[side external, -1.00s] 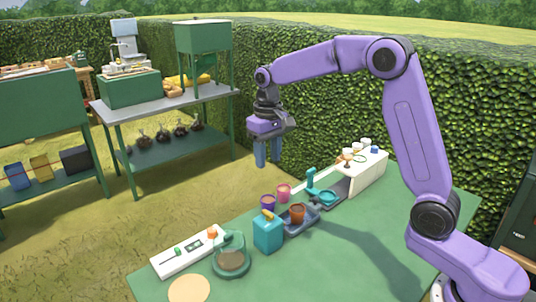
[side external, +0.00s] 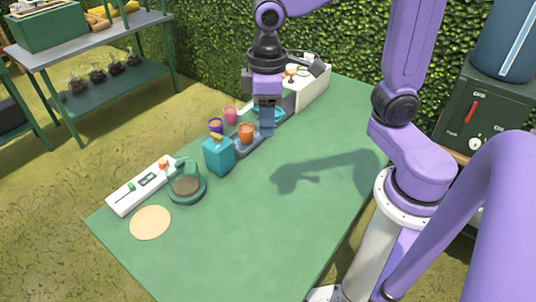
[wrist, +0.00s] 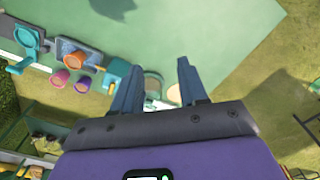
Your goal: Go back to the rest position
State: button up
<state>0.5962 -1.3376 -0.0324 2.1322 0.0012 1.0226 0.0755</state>
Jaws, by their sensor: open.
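My gripper (side external: 267,122) hangs from the purple arm above the back part of the green table (side external: 285,220), fingers pointing down. In the wrist view my gripper (wrist: 158,85) shows two blue-grey fingers spread apart with nothing between them. In the side view the fingers overlap the row of pots, and their height above the table is hard to tell. An orange pot (side external: 246,133) stands on a grey tray, beside a teal box (side external: 218,157). A purple pot (side external: 215,125) and a pink pot (side external: 231,114) stand behind.
A dark green round dish with a handle (side external: 186,188), a white panel (side external: 138,186) and a tan disc (side external: 150,222) lie at the left. A white box (side external: 312,92) stands at the back right. A hedge (side external: 215,50) runs behind. The table's front middle is clear.

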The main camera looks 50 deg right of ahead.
jog(key=s+d+f+n, duration=0.1)
jog(key=s+d+n, duration=0.1)
jog(key=s, duration=0.5)
jog(key=s+d+f+n, duration=0.2)
jog(key=s+d+n, duration=0.1)
jog(key=s, duration=0.4)
jog(key=shift+s, duration=0.2)
